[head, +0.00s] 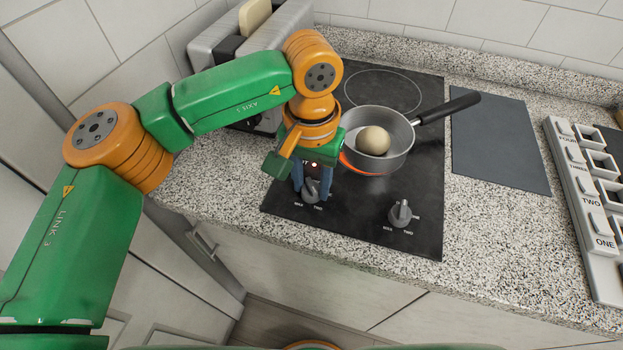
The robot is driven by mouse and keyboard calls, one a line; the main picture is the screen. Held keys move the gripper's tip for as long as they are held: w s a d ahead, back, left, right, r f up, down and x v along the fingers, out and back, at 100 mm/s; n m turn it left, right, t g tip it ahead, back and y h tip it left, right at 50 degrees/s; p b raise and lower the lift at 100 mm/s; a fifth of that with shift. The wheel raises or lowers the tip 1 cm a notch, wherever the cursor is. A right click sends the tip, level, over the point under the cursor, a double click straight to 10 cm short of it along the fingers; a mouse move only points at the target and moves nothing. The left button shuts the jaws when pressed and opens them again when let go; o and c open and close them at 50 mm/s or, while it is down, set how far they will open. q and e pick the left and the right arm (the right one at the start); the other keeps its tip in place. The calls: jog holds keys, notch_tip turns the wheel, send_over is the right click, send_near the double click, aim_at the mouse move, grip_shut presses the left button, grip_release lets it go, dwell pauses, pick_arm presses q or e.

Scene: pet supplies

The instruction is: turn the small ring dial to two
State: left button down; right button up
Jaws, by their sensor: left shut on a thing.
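A black cooktop (430,178) has two grey dials at its front edge. My left gripper (311,188) points down with its blue fingers shut on the left dial (311,192), which is partly hidden between them. "MAX" and "TWO" are printed on the near side of this dial; its exact pointer setting is hard to read. The right dial (400,213) stands free, with similar printing around it. I cannot tell from the picture which dial is marked for the small ring. My right gripper is not in view.
A saucepan (398,150) with a round pale thing (373,141) in it stands on a red-glowing ring, its handle (450,107) pointing back right. A bare ring (383,92) lies behind. A toaster (235,50), a dark mat (498,140) and a labelled white rack (585,215) stand around.

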aim_at(311, 184)
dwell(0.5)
pick_arm(q)
jog(key=shift+c, duration=2.2)
grip_release()
notch_tip(311, 184, up, 7)
jog(key=shift+r, duration=0.1)
